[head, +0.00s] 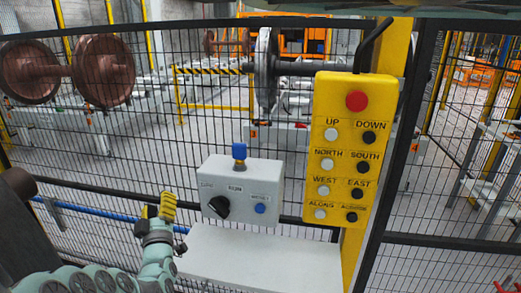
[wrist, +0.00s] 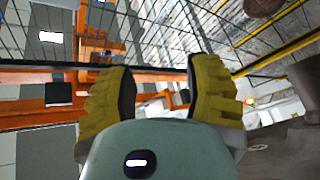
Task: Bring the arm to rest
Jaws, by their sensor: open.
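My gripper (head: 168,207) shows at the lower left in the head view, at the end of my green arm. Its yellow ribbed fingers point up, in front of the mesh fence and left of the grey control box. In the wrist view my gripper (wrist: 158,95) has its two yellow fingers spread apart with an empty gap between them. It holds nothing and touches nothing that I can see.
A grey control box (head: 240,190) with a black knob and blue key stands on a white shelf (head: 255,262). A yellow button pendant (head: 350,150) hangs at its right. Mesh fence (head: 190,150) closes off the wheelsets (head: 90,70) behind. A blue rail (head: 100,220) runs near my arm.

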